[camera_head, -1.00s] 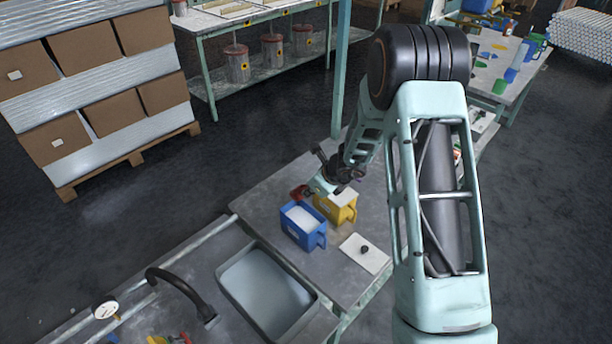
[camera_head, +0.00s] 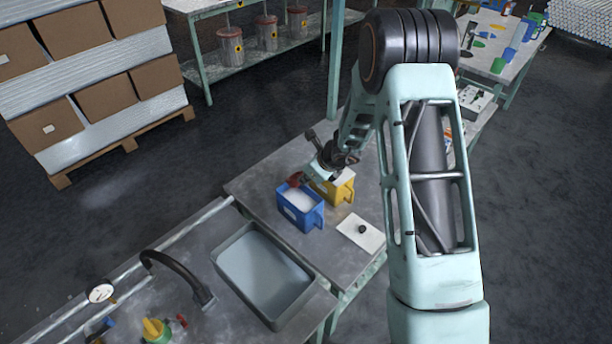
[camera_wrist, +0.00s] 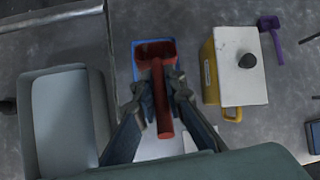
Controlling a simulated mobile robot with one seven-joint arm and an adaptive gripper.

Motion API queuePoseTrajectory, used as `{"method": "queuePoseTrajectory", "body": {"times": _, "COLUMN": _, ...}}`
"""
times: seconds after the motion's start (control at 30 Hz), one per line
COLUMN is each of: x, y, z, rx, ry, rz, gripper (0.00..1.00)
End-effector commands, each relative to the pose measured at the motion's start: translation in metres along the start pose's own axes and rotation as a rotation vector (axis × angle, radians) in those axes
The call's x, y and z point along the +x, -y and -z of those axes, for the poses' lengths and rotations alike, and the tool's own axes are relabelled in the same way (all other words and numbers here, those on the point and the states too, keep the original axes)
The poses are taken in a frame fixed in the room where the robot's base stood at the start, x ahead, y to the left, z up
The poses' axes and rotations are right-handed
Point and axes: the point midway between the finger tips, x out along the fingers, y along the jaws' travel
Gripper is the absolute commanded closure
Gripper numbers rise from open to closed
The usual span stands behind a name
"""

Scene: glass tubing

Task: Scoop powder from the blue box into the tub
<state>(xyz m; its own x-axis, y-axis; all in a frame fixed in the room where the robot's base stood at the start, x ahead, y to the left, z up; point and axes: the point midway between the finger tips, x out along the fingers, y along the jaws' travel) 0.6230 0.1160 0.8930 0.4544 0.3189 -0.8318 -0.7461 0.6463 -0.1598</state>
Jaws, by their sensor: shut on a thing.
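My gripper (camera_head: 318,172) is shut on a red scoop (camera_wrist: 157,53) by its handle. In the wrist view the handle runs between the fingers (camera_wrist: 159,92) and the scoop's head points to the top. In the head view the scoop (camera_head: 293,181) is at the far edge of the blue box (camera_head: 303,222). The blue box is open and holds white powder (camera_head: 298,199). The scoop hides much of the box in the wrist view (camera_wrist: 135,62). Whether it touches the powder, I cannot tell. A grey rectangular basin (camera_head: 226,262) stands near a black tap; whether it is the tub is unclear.
A yellow box (camera_head: 341,190) with a white knobbed lid (camera_wrist: 236,82) stands close beside the blue box. A loose white lid (camera_head: 350,230) lies on the table. A purple scoop (camera_wrist: 271,30) lies past the yellow box. A black tap (camera_head: 178,262) arches left of the basin.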

Motion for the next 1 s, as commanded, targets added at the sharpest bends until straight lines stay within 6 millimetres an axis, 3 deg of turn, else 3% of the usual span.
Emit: {"method": "queuePoseTrajectory", "body": {"times": 1.0, "x": 0.043, "y": -0.008, "z": 0.027, "rx": 0.000, "ry": 0.001, "rz": 0.000, "gripper": 1.00}}
